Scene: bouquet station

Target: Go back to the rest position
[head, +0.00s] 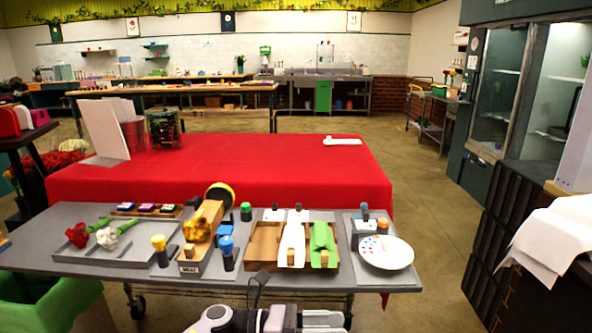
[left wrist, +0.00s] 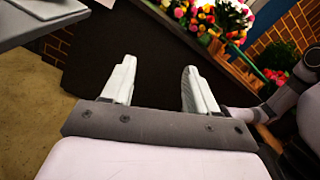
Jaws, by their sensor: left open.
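In the left wrist view my left gripper (left wrist: 158,78) is open, with its two pale fingers apart and nothing between them. It hangs in front of a dark panel, clear of the grey surface at the upper left. My right gripper is not in view.
The worktable bears a grey tray (head: 92,255) with a red rose (head: 77,236) and a white rose (head: 108,238), a wooden tray (head: 262,246), and a white plate (head: 388,262). Colourful flowers (left wrist: 205,20) stand beyond my left gripper. Black crates (head: 510,230) stand at right; floor between is free.

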